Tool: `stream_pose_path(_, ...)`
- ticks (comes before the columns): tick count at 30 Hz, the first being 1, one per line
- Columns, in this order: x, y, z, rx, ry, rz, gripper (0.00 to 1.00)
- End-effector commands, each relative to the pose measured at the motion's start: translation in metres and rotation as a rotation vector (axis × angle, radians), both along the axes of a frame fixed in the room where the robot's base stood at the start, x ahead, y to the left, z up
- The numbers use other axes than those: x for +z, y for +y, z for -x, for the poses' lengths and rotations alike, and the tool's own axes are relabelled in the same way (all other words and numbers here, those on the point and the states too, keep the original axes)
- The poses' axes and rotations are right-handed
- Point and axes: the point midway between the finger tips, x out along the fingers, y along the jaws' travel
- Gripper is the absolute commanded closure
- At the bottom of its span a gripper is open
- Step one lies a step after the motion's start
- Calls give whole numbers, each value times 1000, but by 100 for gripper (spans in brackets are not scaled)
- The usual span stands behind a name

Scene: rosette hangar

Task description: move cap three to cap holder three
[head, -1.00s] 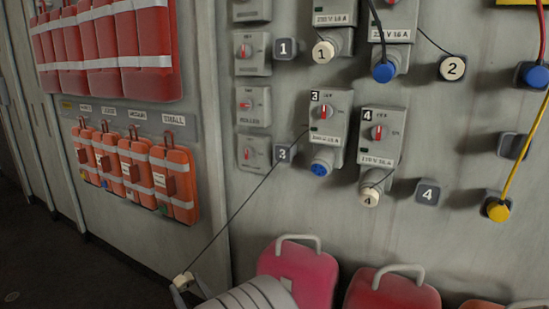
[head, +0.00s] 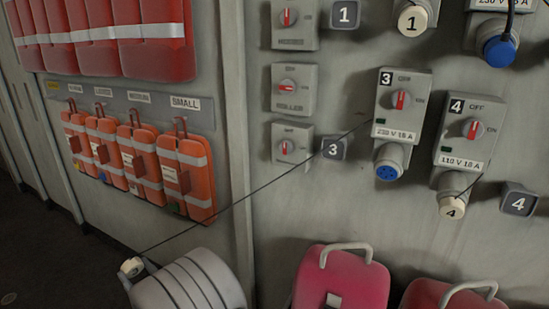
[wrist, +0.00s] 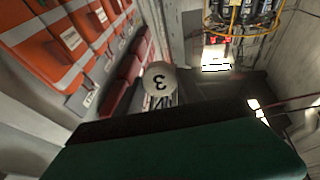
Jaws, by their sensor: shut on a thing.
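Cap three (head: 131,266) is a small cream cap at the lower left of the head view, on a thin black cord that runs up right toward socket three (head: 399,125). In the wrist view the cap's round face (wrist: 160,80) shows an upside-down 3. My gripper (head: 133,272) is shut on the cap, in front of and well below the panel. Cap holder three (head: 333,148) is a dark grey square block marked 3 on the wall, left of socket three. It bears no cap. Socket three's blue outlet is uncovered.
Socket four (head: 474,130) wears its cap four (head: 452,205); holder four (head: 518,199) is bare. Cap one (head: 412,19) and a blue plug (head: 500,49) are above. Red cases (head: 341,285) stand below. Orange bags (head: 186,178) hang left. The wall between is clear.

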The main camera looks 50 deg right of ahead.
Motion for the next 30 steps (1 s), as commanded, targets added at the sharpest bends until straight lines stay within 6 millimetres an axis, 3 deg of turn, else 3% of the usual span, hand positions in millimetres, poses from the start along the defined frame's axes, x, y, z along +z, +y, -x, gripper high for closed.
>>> stream_pose_path(5,41,-59,2,-168,44,9,100)
stream_pose_path(11,98,-161,31,-473,129,-3,100)
stream_pose_path(17,160,-259,103,-818,201,-57,100)
stream_pose_path(21,199,-311,172,-1056,238,-120,100)
stream_pose_path(24,221,-335,221,-1202,256,-168,100)
stream_pose_path(27,233,-347,257,-1304,268,-210,100)
stream_pose_path(30,238,-352,278,-1361,273,-234,100)
